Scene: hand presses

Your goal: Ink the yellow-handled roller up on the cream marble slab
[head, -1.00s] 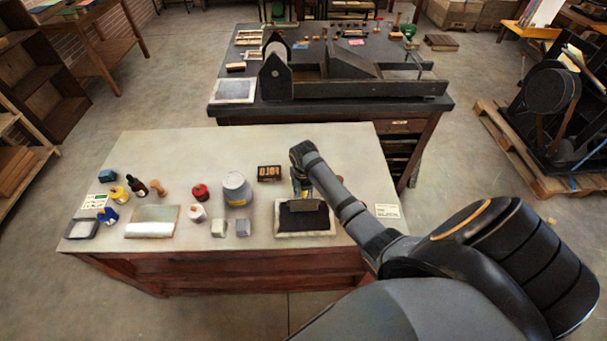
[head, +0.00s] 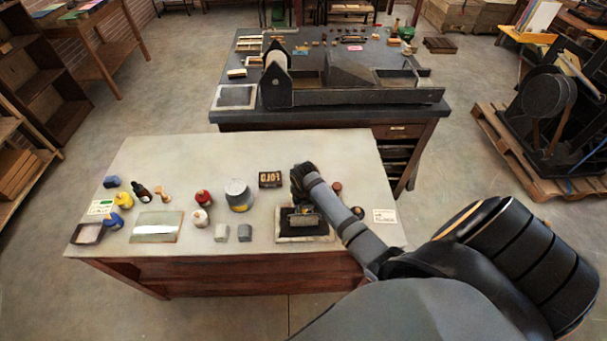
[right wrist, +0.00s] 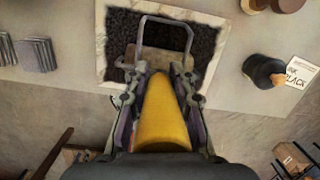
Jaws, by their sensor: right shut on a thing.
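The cream marble slab (head: 280,239) lies near the front edge of the pale table, with a dark ink patch over most of it; its veined rim shows in the right wrist view (right wrist: 101,40). My right gripper (head: 303,192) is above the slab. In the right wrist view it (right wrist: 164,74) is shut on the yellow handle (right wrist: 164,115) of the roller. The roller's grey wire frame (right wrist: 167,20) reaches over the black ink. In the head view the roller (head: 303,220) is over the slab's dark middle; I cannot tell if it touches. My left gripper is out of view.
A dark ink jar (right wrist: 264,70) and a card (head: 384,216) are right of the slab. Grey blocks (head: 244,232), a grey tin (head: 238,195) and a FOLD block (head: 270,179) are left of it. A black press (head: 350,95) stands on the table behind.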

